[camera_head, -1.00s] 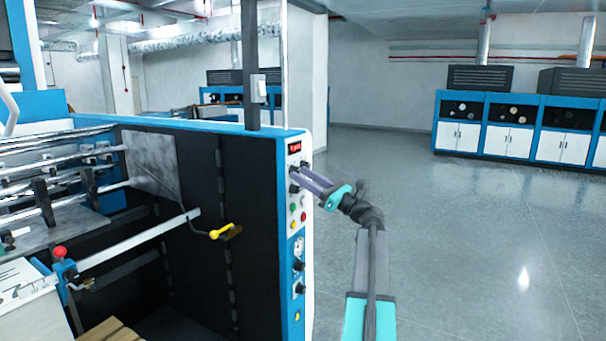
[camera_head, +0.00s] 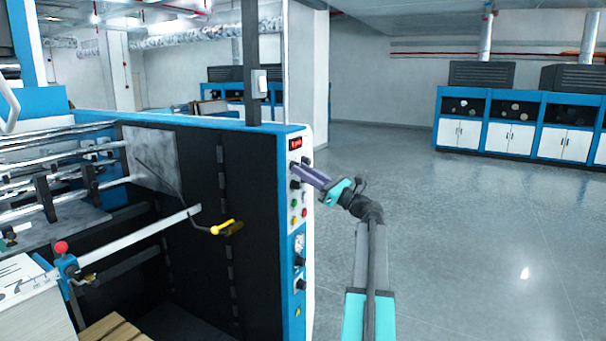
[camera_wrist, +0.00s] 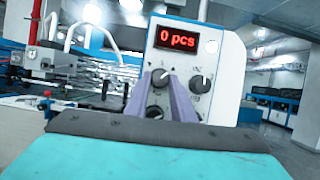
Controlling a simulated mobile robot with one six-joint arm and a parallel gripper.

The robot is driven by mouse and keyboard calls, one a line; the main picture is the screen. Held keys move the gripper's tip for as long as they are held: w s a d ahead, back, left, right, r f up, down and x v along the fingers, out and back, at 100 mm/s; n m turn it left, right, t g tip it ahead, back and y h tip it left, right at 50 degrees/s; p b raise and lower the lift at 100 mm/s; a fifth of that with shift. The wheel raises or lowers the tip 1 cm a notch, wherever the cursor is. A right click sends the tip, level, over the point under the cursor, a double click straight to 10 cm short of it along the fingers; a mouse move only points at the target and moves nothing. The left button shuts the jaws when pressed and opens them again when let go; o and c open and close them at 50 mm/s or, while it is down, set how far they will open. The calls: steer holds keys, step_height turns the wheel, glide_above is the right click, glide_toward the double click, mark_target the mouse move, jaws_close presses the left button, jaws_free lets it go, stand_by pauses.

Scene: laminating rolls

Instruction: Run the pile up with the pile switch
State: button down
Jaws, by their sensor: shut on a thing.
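The control panel (camera_head: 299,216) is on the end face of the blue and black machine. It carries several black knobs and coloured buttons, and its display reads "0 pcs" in the wrist view (camera_wrist: 186,40). My gripper (camera_head: 297,168) reaches the upper part of the panel from the right. In the wrist view its purple fingers (camera_wrist: 172,88) are closed around a black rotary knob (camera_wrist: 160,77) at the upper left, below the display. Another knob (camera_wrist: 199,84) sits just right of the fingers. The switch labels are too small to read. Part of the pile (camera_head: 32,301) shows at the lower left.
A yellow-handled crank (camera_head: 222,228) and a red-knobbed lever (camera_head: 61,248) stick out at the machine's side. A wooden pallet (camera_head: 115,330) lies low at the front. The floor (camera_head: 470,230) to the right is clear, up to blue and white cabinets (camera_head: 510,128).

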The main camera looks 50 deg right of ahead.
steer(key=shift+f+n+y+b, duration=0.15)
steer(key=shift+n+y+b, duration=0.25)
steer(key=shift+n+b, duration=0.1)
steer(key=n+g+y+b, duration=0.1)
steer(key=n+b, duration=0.1)
steer(key=n, duration=0.1)
steer(key=n+g+y+b, duration=0.1)
steer(key=n+y+b, duration=0.1)
steer(key=n+b, duration=0.1)
steer(key=n+g+y+b, duration=0.1)
steer(key=n+b, duration=0.1)
steer(key=n, duration=0.3)
steer(key=shift+w+d+r, duration=0.1)
steer(key=shift+d+r, duration=0.1)
steer(key=shift+d, duration=0.2)
steer(key=shift+b, duration=0.3)
steer(key=c, duration=1.5)
jaws_free()
steer(key=shift+r, duration=0.1)
